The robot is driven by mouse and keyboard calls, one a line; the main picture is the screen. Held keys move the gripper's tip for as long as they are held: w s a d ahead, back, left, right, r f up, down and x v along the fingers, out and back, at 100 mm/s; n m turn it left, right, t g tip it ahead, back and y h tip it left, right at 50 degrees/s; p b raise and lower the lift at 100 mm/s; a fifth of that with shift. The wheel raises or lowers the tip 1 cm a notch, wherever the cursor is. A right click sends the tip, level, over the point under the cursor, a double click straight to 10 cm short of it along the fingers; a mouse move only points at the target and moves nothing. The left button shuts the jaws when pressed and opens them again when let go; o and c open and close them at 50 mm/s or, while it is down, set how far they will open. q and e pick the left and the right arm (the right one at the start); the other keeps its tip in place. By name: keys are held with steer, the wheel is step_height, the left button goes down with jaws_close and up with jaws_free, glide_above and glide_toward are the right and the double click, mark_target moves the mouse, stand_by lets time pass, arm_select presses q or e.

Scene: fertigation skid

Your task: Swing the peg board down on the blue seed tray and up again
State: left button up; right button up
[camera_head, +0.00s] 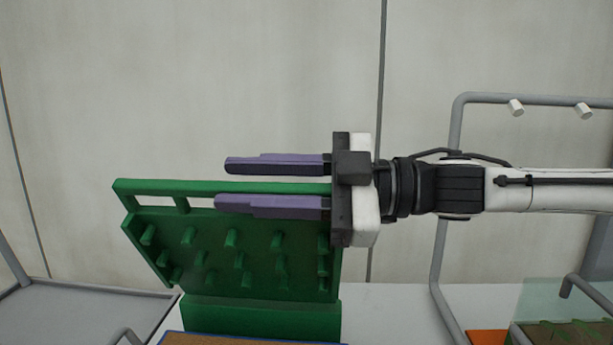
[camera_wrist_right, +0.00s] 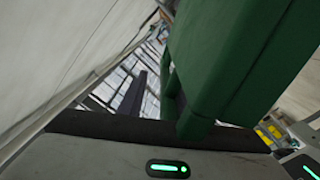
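The green peg board (camera_head: 210,245) stands raised and tilted at the back of the bench, with rows of pegs on its near face and a handle bar (camera_head: 150,187) along its top. A strip of the blue seed tray (camera_head: 172,332), filled with brown soil, shows at the bottom edge below the board; most of it is cut off. My right gripper (camera_head: 223,183) comes in from the right with its purple fingers apart, one above the bar and one in front of it. In the right wrist view a gap shows between a dark finger and the green board (camera_wrist_right: 225,50). My left gripper is out of view.
A grey pipe frame (camera_head: 447,200) with white pegs stands at the right, beside my right arm. An orange item (camera_head: 487,337) and a planted tray (camera_head: 570,333) lie at lower right. A grey table (camera_head: 75,315) is at lower left. A pale wall stands behind.

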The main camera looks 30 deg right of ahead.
mark_target(281, 190)
steer(key=shift+p+v, duration=0.4)
steer(key=shift+v, duration=1.15)
steer(key=shift+s+d, duration=0.25)
steer(key=shift+b+v, duration=0.75)
steer(key=shift+v, duration=1.6)
